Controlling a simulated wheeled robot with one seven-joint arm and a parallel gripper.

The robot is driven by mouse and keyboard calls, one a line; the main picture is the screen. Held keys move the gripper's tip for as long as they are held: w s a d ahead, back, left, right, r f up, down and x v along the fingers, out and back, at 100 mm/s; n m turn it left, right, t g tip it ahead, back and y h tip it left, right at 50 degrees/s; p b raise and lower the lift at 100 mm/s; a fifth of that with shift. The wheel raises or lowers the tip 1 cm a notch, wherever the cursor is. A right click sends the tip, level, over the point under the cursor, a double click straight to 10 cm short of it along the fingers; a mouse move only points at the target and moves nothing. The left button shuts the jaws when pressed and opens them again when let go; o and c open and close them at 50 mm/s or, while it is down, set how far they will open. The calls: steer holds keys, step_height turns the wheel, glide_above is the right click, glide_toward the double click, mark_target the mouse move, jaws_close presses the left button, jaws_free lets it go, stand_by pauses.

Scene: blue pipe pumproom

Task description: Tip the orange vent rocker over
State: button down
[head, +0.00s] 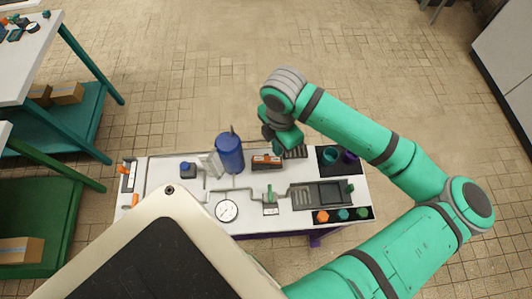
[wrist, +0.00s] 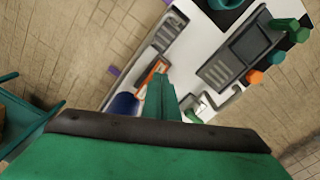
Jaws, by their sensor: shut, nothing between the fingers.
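The orange vent rocker (head: 266,160) sits in a dark housing on the white bench top, just right of the blue cylinder. In the wrist view the orange rocker (wrist: 150,76) lies just left of the fingers, partly close to them in the picture. My gripper (head: 277,151) is above the bench at the rocker's right end in the head view. Its fingers also show in the wrist view (wrist: 162,82), shut and empty. I cannot tell whether the fingertips touch the rocker. Which way the rocker is tilted is too small to tell.
A blue cylinder (head: 230,153) stands left of the rocker. A green-handled valve (head: 269,194) and a round gauge (head: 227,210) are nearer. A dark tray (head: 322,195) and several coloured knobs are at the right. A grey vent grille (head: 296,152) lies beside the gripper.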

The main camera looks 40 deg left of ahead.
steer(key=shift+r, duration=2)
